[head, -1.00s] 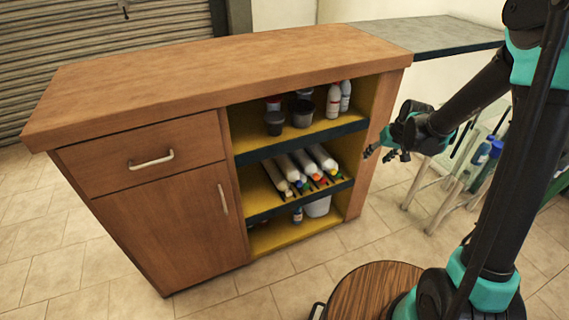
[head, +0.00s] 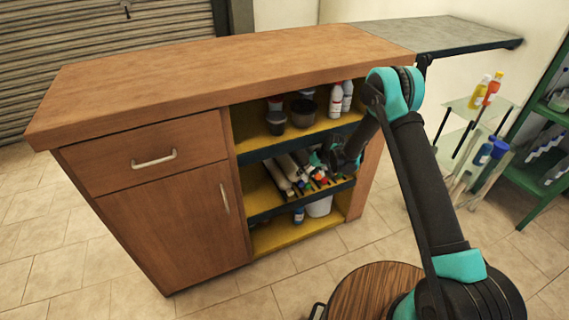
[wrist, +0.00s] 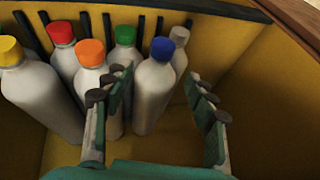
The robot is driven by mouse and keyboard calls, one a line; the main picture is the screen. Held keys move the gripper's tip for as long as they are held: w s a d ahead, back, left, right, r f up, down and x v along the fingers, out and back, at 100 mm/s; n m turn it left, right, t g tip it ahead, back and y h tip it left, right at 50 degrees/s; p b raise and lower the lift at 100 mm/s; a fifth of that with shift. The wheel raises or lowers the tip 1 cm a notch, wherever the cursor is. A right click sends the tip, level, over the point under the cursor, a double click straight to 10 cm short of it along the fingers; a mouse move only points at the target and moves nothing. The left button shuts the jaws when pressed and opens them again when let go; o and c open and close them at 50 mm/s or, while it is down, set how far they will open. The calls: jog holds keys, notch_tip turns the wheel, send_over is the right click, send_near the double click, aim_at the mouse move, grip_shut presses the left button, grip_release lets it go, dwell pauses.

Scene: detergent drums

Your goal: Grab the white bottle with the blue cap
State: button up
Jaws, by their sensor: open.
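The white bottle with the blue cap (wrist: 155,92) stands in the wrist view, in the front row of several white bottles. My gripper (wrist: 158,84) is open, and its two fingers frame this bottle, the left finger close to its left side and a wider gap on the right. I cannot tell whether either finger touches it. In the head view my gripper (head: 328,160) is at the right part of the cabinet's middle shelf.
Neighbouring bottles have orange (wrist: 91,54), green (wrist: 126,36), red (wrist: 60,32), yellow (wrist: 9,50) and grey (wrist: 179,34) caps. The yellow cabinet wall (wrist: 265,95) is on the right. The upper shelf edge (head: 290,143) is close above the gripper. A glass stand (head: 480,118) holds other bottles.

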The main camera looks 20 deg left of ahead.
aim_at(300, 179)
jog(key=shift+x, duration=3.8)
jog(key=shift+c, duration=0.6)
grip_shut()
jog(key=shift+r, duration=0.1)
